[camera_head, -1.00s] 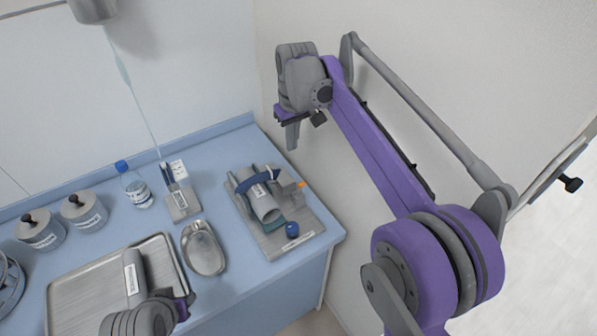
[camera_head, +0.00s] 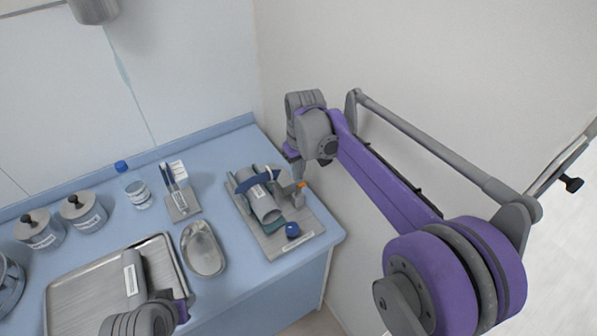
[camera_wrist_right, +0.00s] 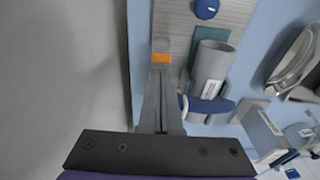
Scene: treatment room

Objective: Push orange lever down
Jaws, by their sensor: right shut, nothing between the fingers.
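The orange-tipped lever (camera_head: 302,184) is on a grey board (camera_head: 305,242) at the back right of the blue counter. In the right wrist view its orange part (camera_wrist_right: 161,58) lies just beyond my shut fingers. My right gripper (camera_head: 297,178) is shut and empty, pointing down over the lever; its tips (camera_wrist_right: 160,70) also show in the right wrist view. The tips look very close to the orange part, but I cannot tell whether they touch. My left gripper (camera_head: 180,308) is partly visible at the lower left; its fingers are not clear.
The board also bears a grey cylinder (camera_head: 265,206) with a blue strap and a blue knob (camera_head: 292,230). A kidney dish (camera_head: 203,250), a metal tray (camera_head: 75,300), a bottle (camera_head: 138,194) and lidded jars (camera_head: 84,214) stand to the left. The wall is close on the right.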

